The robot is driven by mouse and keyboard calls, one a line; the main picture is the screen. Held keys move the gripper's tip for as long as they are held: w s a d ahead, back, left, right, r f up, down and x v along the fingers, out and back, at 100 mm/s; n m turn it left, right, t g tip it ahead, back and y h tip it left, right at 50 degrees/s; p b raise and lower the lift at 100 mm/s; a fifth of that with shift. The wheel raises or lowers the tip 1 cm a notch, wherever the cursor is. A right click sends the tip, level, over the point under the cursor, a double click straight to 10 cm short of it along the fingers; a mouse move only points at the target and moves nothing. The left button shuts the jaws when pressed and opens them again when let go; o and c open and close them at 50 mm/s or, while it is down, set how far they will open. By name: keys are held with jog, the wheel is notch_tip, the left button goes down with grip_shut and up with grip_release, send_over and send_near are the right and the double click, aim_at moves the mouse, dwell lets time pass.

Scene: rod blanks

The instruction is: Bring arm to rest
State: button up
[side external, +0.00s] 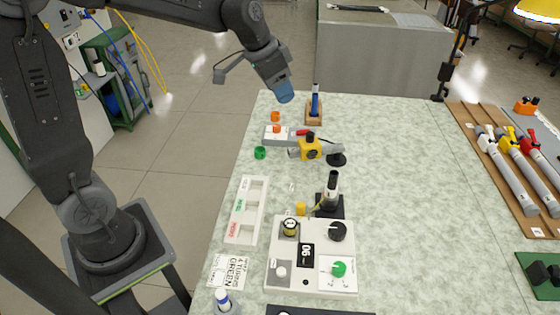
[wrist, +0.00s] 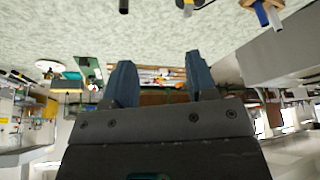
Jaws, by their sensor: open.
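My gripper (side external: 285,92) is up at the far left corner of the table (side external: 400,150), close to its far edge. In the wrist view its two blue fingers (wrist: 160,78) stand apart with nothing between them, so it is open and empty. The wrist view looks upside down, with the tabletop (wrist: 90,25) along its top. In the side view a blue upright item in a wooden stand (side external: 314,115) is just right of my gripper, apart from it. No rod is in my gripper.
A yellow-and-grey device (side external: 311,148), a white tray (side external: 234,222) and a control panel (side external: 283,252) are on the table's left side. Grey rods with coloured ends lie on a brown board (side external: 470,125) at right. The table's middle is clear. A grey cabinet (side external: 365,62) stands behind.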

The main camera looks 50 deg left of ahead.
jog(key=s+d+n, duration=0.1)
jog(key=s+d, duration=0.1)
jog(key=s, duration=0.9)
jog(key=s+d+r+n+t+y, duration=0.1)
jog(key=s+d+n, duration=0.1)
jog(key=s, duration=0.9)
jog(key=shift+d+r, duration=0.15)
jog(key=shift+d, duration=0.35)
